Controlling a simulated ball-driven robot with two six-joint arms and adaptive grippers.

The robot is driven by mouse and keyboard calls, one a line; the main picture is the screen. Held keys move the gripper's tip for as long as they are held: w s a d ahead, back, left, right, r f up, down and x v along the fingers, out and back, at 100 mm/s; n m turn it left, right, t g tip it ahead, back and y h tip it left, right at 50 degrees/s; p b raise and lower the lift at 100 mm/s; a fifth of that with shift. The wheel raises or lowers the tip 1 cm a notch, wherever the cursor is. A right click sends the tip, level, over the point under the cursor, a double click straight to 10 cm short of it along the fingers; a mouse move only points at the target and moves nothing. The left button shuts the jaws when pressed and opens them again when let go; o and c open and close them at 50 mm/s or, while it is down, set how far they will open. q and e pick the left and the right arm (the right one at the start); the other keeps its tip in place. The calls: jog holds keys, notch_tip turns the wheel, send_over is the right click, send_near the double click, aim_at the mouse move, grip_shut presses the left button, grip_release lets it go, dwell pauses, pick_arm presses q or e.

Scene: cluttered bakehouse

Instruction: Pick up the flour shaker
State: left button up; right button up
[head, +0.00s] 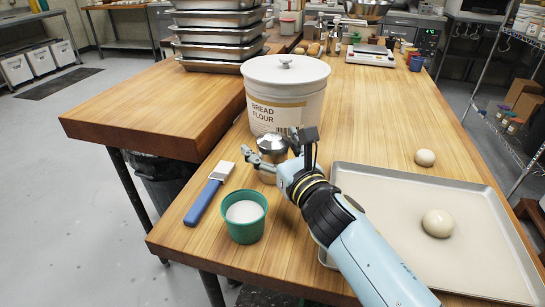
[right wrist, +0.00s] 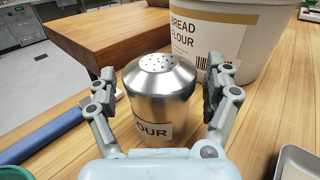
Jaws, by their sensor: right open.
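The flour shaker (head: 271,144) is a steel cylinder with a domed, perforated lid, upright on the wooden table in front of the bread flour tub. In the right wrist view the shaker (right wrist: 158,90) stands between the fingers, its label partly hidden and reading "OUR". My right gripper (head: 279,151) is open, with one finger on each side of the shaker. In the right wrist view the gripper (right wrist: 160,88) has its fingers close to the sides; I cannot tell if they touch. The gripper hides the shaker's lower part in the head view. My left gripper is not in view.
The white bread flour tub (head: 288,92) stands just behind the shaker. A green cup (head: 245,229) of white powder and a blue-handled scraper (head: 203,201) lie to the left. A baking tray (head: 390,176) with a dough ball (head: 438,223) is at right.

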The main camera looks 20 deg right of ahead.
jog(key=shift+w, duration=0.2)
jog(key=shift+s, duration=0.1)
jog(key=c, duration=1.3)
jog(key=shift+c, duration=0.7)
jog(key=shift+r, duration=0.15)
